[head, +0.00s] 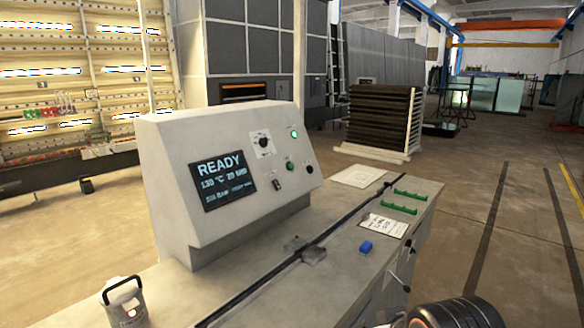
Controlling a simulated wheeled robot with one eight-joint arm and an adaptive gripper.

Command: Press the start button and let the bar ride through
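A pale grey control box (222,170) stands on a long bench. Its screen (223,181) reads READY, with 130 °C below; the smaller text is hard to read. A green button (289,166) sits right of the screen, near a round black button (309,170). Which one is the start button cannot be read from the labels. A long thin dark strip (345,217) runs along the bench top past the box; I cannot tell whether it is the bar or a rail. My gripper is not in view; a dark rounded part of my arm may show at the bottom right.
Small metal blocks (314,255) sit by the strip. A white canister (125,303) stands at front left. A slatted stack (381,122) stands behind; floor at right is free.

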